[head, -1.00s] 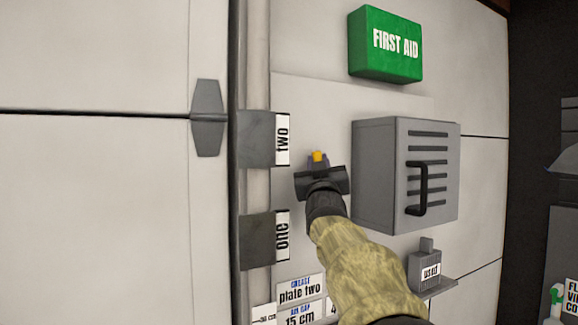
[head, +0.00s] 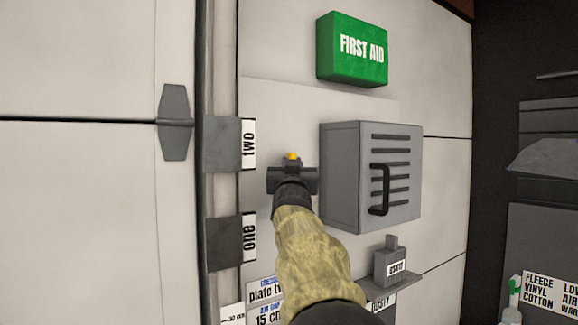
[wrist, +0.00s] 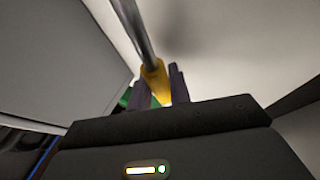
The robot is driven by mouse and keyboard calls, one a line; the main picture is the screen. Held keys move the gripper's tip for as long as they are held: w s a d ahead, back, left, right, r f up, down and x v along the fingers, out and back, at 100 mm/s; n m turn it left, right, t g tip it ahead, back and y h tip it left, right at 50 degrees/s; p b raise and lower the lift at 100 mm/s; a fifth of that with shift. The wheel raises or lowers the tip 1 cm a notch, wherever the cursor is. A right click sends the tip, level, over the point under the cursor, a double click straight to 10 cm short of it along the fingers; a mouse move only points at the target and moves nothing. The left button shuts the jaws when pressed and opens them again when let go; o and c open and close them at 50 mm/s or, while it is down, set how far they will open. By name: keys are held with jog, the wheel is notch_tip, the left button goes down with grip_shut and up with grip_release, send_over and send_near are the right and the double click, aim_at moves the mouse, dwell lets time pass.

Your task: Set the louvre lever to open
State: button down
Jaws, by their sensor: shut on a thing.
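The louvre lever shows in the wrist view as a metal rod with a yellow end (wrist: 154,80). In the head view only a small yellow bit of it (head: 292,156) shows above my gripper (head: 292,165), on the pale wall left of the grey louvred box. In the wrist view the dark fingers of my gripper (wrist: 160,88) stand on both sides of the yellow end and are shut on it. My arm hides the wall below the lever. No open or closed marking can be read.
The grey louvred box (head: 345,185) with a black handle (head: 380,190) stands out close right of my gripper. A green first aid box (head: 352,50) is above. Tabs marked two (head: 222,143) and one (head: 224,242) are at left. A small shelf (head: 415,285) is below right.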

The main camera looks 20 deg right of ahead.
jog(key=c, duration=1.6)
grip_release()
jog(key=shift+w+d+f, duration=0.1)
jog(key=shift+d, duration=0.05)
jog(key=shift+o, duration=0.2)
jog(key=b+v, duration=0.6)
jog(key=v, duration=1.1)
jog(key=shift+s+b, duration=0.2)
jog(key=shift+b, duration=0.2)
jog(key=shift+w+f, duration=0.1)
jog(key=shift+w, duration=0.05)
